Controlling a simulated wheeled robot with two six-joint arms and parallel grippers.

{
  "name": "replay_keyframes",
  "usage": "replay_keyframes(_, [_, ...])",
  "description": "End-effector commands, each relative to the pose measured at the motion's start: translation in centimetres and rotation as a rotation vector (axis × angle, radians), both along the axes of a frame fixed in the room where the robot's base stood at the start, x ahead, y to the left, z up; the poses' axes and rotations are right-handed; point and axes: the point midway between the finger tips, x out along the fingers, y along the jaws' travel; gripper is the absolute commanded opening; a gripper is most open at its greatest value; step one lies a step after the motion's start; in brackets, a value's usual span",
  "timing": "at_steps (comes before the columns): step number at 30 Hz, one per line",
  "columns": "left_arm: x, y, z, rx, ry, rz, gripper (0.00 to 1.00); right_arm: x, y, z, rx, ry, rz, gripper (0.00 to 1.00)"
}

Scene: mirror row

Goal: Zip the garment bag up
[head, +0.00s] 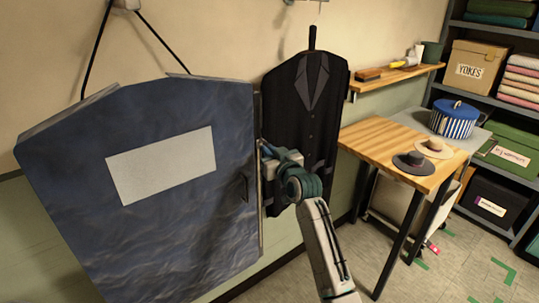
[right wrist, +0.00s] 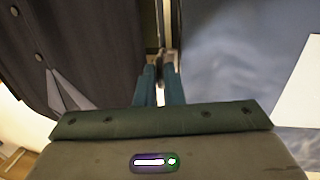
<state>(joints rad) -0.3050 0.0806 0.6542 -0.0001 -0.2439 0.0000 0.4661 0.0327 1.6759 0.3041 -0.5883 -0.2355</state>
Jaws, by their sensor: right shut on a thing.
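The garment bag (head: 190,235) is a large blue panel with a blank pale label (head: 160,165), hanging at the left on black straps. In the right wrist view its blue face (right wrist: 225,65) fills the right. A dark suit (head: 318,125) hangs just right of its edge. My right gripper (head: 264,150) is at the bag's right edge, between bag and suit. In the right wrist view its fingers (right wrist: 160,80) are shut on a small dark piece, seemingly the zip pull (right wrist: 164,57), on a narrow vertical strip. The fingers partly hide it. My left gripper is out of view.
Shelving with boxes (head: 476,70) stands at the far right. Floor shows at lower right.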

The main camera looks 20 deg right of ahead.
Motion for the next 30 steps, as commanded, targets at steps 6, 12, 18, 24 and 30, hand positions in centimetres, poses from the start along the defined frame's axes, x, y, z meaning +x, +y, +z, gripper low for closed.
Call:
replay_keyframes(6, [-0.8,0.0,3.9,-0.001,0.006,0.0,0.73,0.0,0.0,5.9,-0.002,-0.005,-0.001,0.0])
replay_keyframes(12, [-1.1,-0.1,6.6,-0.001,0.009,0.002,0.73,0.0,0.0,10.2,-0.002,-0.004,-0.001,0.0])
replay_keyframes(18, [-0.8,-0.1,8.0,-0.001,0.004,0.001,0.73,0.0,0.0,12.4,-0.002,-0.004,-0.001,0.0])
replay_keyframes(24, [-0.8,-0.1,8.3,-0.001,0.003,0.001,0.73,0.0,0.0,13.1,-0.001,-0.004,-0.001,0.0])
replay_keyframes(30, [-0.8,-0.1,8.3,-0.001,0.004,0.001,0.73,0.0,0.0,13.2,-0.002,-0.007,-0.001,0.0])
